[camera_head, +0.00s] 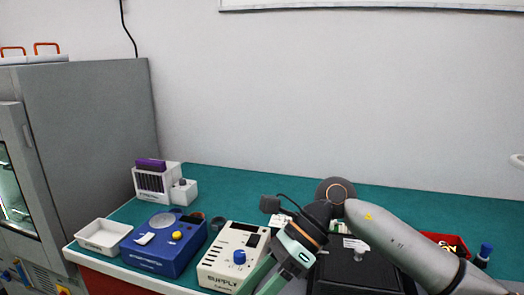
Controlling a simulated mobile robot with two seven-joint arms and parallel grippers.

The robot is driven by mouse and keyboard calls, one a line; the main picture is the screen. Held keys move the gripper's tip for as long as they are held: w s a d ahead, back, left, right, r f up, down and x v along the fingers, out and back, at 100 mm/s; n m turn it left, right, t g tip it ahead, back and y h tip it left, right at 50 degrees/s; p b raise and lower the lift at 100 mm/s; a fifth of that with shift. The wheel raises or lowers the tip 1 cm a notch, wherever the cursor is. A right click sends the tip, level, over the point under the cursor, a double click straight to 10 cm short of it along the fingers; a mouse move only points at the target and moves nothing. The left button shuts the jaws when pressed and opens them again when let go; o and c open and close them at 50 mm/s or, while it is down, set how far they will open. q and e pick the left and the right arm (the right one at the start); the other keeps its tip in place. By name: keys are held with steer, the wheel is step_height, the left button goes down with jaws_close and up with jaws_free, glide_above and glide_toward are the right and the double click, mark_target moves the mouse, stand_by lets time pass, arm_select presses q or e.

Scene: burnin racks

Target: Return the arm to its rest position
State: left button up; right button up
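My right arm comes in from the right edge and bends down over the front of the green bench (400,188). My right gripper (268,282) points down and left, close to the right side of the cream supply box (219,268). Its fingers reach the bottom edge of the picture, so I cannot tell whether they are open or shut, or whether they hold anything. My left arm and gripper are not in view.
A blue device (150,262) and a white tray (92,243) are at the bench's left. A white rack (150,186) stands behind them. A black box (335,272) lies below my forearm. A red bin (455,241) is at right. A grey cabinet (105,130) stands left.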

steer(key=a+r+m+t+y+p, duration=0.2)
steer(key=a+r+m+y, duration=0.3)
steer(key=m+y, duration=0.75)
steer(key=w+d+f+m+t+h+p, duration=0.1)
steer(key=w+d+f+m+t+h, duration=0.35)
steer(key=m+t, duration=0.7)
steer(key=w+d+f+m+t+h+p, duration=0.15)
steer(key=d+f+m+t+h, duration=0.4)
steer(key=m, duration=0.95)
steer(key=s+d+f+m+h, duration=0.3)
steer(key=d+f+m, duration=0.15)
steer(key=f, duration=0.35)
steer(key=s+d+f+m+h, duration=0.3)
steer(key=d+f+m, duration=0.15)
steer(key=f, duration=0.35)
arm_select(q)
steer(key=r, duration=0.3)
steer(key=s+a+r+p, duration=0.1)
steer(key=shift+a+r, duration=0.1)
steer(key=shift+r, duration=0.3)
arm_select(e)
steer(key=s+d+f+m+g+h, duration=0.3)
steer(key=s+d+f+m+g, duration=0.2)
steer(key=s+f, duration=0.6)
steer(key=shift+s, duration=0.7)
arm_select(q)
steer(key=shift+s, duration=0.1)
